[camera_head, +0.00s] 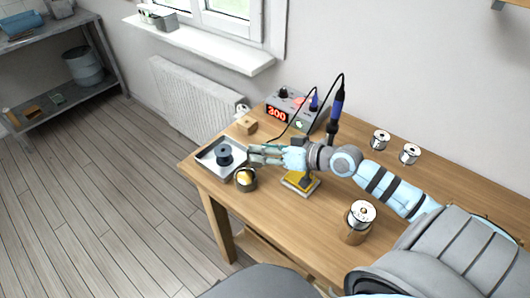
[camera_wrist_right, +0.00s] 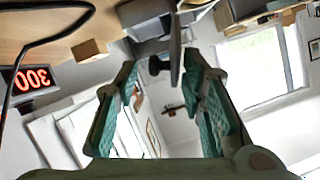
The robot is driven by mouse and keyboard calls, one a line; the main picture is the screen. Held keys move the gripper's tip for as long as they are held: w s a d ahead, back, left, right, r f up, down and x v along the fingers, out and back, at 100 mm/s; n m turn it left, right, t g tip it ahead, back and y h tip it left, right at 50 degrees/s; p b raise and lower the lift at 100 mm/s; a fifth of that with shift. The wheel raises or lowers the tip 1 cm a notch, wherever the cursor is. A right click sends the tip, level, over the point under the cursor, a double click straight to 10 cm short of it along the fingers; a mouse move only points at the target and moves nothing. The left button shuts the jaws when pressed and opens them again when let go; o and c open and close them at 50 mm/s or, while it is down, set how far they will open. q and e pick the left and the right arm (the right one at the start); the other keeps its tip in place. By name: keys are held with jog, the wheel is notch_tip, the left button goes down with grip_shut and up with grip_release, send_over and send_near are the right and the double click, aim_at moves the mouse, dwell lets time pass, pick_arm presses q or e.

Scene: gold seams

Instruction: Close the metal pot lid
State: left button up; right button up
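A small round metal pot (camera_head: 246,183) with a yellowish inside stands near the table's left front corner. Its top looks open. My right gripper (camera_head: 252,155) is just behind it, fingers pointing left, open and empty. In the right wrist view its fingers (camera_wrist_right: 163,72) are spread. A thin grey plate (camera_wrist_right: 177,42), perhaps the raised lid seen edge-on, shows between and beyond the fingertips, with a dark knob-like piece (camera_wrist_right: 155,66) beside it. I cannot tell whether they touch the fingers. My left gripper is not in view.
A metal tray (camera_head: 206,157) with a dark spool (camera_head: 224,154) lies left of the gripper. A wooden block (camera_head: 246,125) and a station reading 300 (camera_head: 287,110) stand behind. A yellow-topped stand (camera_head: 300,182) sits under my right wrist. A metal-topped can (camera_head: 360,217) stands front right.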

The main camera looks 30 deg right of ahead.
jog(key=c, duration=0.5)
grip_shut()
